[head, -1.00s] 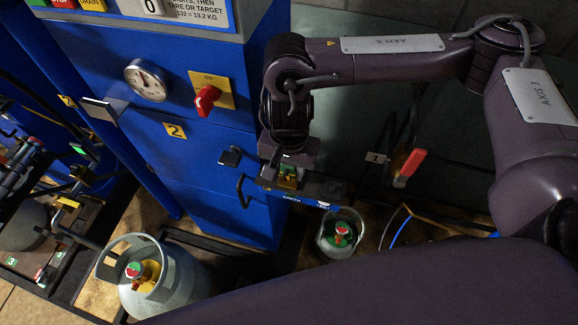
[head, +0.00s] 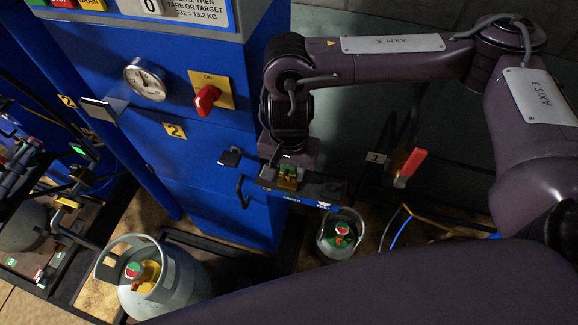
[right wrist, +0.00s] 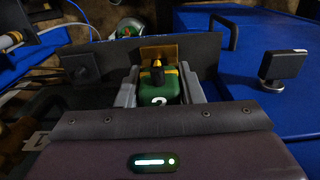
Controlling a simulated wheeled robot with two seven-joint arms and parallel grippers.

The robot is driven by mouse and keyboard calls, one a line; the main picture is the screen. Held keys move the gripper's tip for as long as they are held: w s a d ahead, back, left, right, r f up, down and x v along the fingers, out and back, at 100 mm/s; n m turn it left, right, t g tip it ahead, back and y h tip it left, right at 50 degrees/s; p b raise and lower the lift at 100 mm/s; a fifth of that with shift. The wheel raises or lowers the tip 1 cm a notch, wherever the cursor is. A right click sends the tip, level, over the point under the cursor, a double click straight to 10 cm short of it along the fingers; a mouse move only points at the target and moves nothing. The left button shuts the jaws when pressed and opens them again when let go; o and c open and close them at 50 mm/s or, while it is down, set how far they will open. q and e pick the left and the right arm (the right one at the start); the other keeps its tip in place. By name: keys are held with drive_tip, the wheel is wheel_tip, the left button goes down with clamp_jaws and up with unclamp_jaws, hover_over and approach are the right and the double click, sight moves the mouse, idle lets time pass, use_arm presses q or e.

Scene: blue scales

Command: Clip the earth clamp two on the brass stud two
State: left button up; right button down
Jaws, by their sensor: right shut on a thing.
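My right gripper (head: 287,178) is in front of the lower right part of the blue scale cabinet, over a dark rail. In the right wrist view, the right gripper (right wrist: 158,92) has its grey fingers on both sides of a green earth clamp (right wrist: 160,92) marked 2. The clamp also shows as a small green and yellow piece in the head view (head: 288,183). A brass-coloured plate (right wrist: 158,52) stands upright just beyond the clamp. A brass stud cannot be told apart clearly, and I cannot tell if the clamp touches one. My left gripper is not seen.
The rail (head: 318,188) carries a blue EARTH label. A grey gas cylinder (head: 165,285) stands at lower left and another cylinder (head: 341,238) below the rail. A red-handled lever (head: 411,165) is to the right. A red knob (head: 207,99) is on the cabinet.

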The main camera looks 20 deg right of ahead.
drive_tip(key=shift+f+b, duration=0.5)
drive_tip(key=shift+f, duration=0.1)
drive_tip(key=c, duration=0.9)
unclamp_jaws()
drive_tip(key=shift+r, duration=3.95)
